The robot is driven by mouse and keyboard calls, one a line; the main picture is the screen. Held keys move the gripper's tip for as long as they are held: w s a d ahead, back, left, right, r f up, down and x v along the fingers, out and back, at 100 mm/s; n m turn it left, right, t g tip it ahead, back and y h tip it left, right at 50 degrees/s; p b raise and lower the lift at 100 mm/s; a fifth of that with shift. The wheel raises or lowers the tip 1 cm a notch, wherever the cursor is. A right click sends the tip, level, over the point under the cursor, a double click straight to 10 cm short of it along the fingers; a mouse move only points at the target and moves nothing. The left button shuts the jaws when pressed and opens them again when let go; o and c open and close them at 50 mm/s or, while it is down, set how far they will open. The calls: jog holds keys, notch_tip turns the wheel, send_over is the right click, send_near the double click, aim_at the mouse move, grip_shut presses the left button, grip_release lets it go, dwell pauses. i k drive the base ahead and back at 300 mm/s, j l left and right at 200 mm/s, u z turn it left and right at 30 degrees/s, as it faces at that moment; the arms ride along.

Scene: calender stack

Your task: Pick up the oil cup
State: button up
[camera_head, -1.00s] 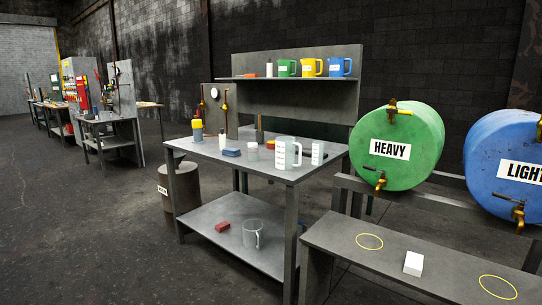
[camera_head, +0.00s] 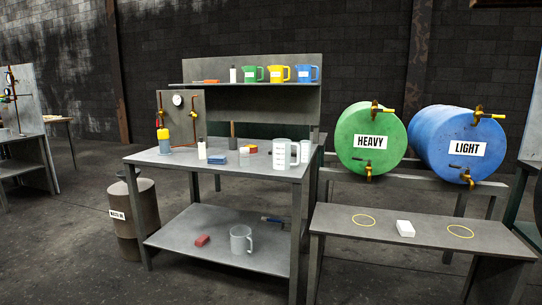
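Several cups that could be the oil cup are in view; no label tells me which it is. A pale, see-through measuring jug (camera_head: 280,155) stands upright near the right front of the workbench top. A grey, see-through mug (camera_head: 240,240) stands on the workbench's lower shelf. My gripper is not in view.
The workbench (camera_head: 180,156) also holds bottles, blocks and a gauge stand. A waste bin (camera_head: 136,210) stands at its left. Green (camera_head: 365,142) and blue (camera_head: 465,148) drums sit on a rack at right, above a low bench (camera_head: 335,222) with a white block (camera_head: 405,228). Floor in front is open.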

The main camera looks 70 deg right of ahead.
aim_at(305, 145)
jog(key=i+z, duration=0.25)
jog(key=i, duration=0.15)
jog(key=i+j+z, duration=0.15)
jog(key=i+z, duration=0.15)
jog(key=i+l+z, duration=0.1)
jog(key=i+z, duration=0.15)
jog(key=z, duration=0.15)
jog(key=i+z, duration=0.2)
jog(key=z, duration=0.2)
jog(key=i+z, duration=0.25)
jog(key=z, duration=0.15)
jog(key=i+j+z, duration=0.1)
jog(key=i+z, duration=0.15)
jog(key=z, duration=0.2)
jog(key=i+z, duration=0.5)
jog(key=i, duration=0.4)
